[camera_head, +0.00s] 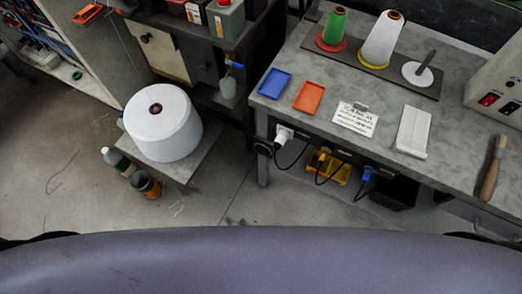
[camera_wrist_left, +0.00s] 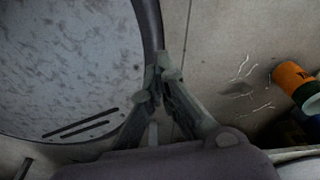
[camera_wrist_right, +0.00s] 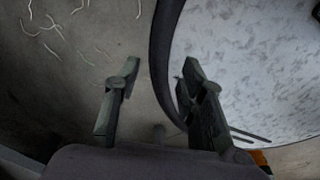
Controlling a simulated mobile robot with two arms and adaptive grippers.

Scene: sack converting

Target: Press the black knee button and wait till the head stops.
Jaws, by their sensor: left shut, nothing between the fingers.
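A small dark round thing (camera_head: 262,148) sits under the left front corner of the grey worktable (camera_head: 300,120), beside a white plug. I cannot tell whether it is the black knee button. No machine head can be made out in the head view. My left gripper (camera_wrist_left: 157,82) shows only in its own wrist view, low over the floor, its fingertips together with nothing between them. My right gripper (camera_wrist_right: 158,78) shows only in its own wrist view, its fingers apart and empty. Neither gripper is near the worktable in these views.
A large white thread roll (camera_head: 162,128) stands on a low board at the left, with a bottle (camera_head: 117,160) and an orange-and-dark can (camera_head: 147,184) in front. Cables hang below the worktable near a yellow bin (camera_head: 335,168).

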